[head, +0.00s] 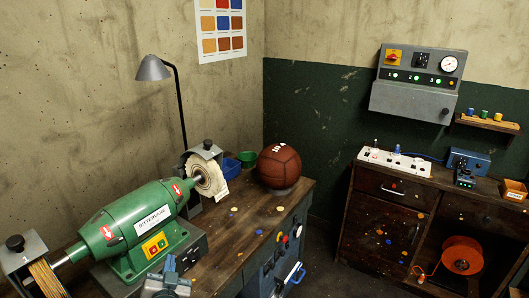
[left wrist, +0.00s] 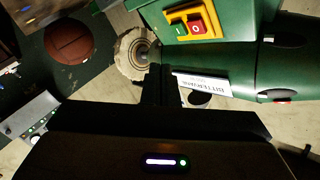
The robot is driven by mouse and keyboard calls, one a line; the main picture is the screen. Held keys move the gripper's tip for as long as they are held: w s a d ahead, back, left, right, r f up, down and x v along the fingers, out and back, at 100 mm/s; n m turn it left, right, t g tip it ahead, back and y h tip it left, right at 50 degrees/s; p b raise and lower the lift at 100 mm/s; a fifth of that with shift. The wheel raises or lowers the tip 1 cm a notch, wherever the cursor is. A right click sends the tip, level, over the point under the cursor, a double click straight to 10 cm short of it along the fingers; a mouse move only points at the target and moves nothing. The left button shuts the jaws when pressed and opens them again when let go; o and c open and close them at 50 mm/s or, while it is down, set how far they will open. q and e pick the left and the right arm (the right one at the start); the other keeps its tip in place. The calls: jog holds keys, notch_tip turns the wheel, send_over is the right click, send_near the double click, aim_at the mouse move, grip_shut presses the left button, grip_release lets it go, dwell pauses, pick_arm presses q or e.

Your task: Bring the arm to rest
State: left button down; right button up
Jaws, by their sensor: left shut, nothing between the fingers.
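My left gripper (head: 169,268) shows at the bottom of the head view, in front of the green grinding machine. Its fingers (left wrist: 158,84) are together and empty in the left wrist view. Much of its arm lies below the frame. A brown leather ball (head: 279,166) rests on a small round support at the back of the wooden bench. The ball also shows at the upper left of the left wrist view (left wrist: 69,38), well apart from the gripper. My right gripper is not in view.
The green machine (head: 132,222) carries a pale buffing wheel (head: 207,176) and a bristle wheel (head: 46,277). A desk lamp (head: 153,68) stands behind it. Blue (head: 231,167) and green bins (head: 246,158) sit near the wall. A second bench (head: 385,215) stands right, across a floor gap.

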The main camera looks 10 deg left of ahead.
pick_arm(q)
jog(key=s+d+f+g+h, duration=0.2)
jog(key=s+d+f+g, duration=0.15)
jog(key=s, duration=0.55)
jog(key=s+d+f+g+h, duration=0.25)
jog(key=s+g, duration=0.25)
jog(key=s, duration=0.4)
jog(key=s+d+f+g+h, duration=0.2)
jog(key=s+d+f+g, duration=0.15)
jog(key=s, duration=0.55)
jog(key=a+f+g, duration=0.1)
jog(key=a+f, duration=0.1)
jog(key=f, duration=1.4)
jog(key=a+f+g, duration=0.1)
jog(key=a+f, duration=0.1)
jog(key=f, duration=1.5)
jog(key=s+f+g+b, duration=0.1)
jog(key=s+f, duration=1.8)
jog(key=shift+a+n+b, duration=0.3)
jog(key=shift+a+b, duration=0.05)
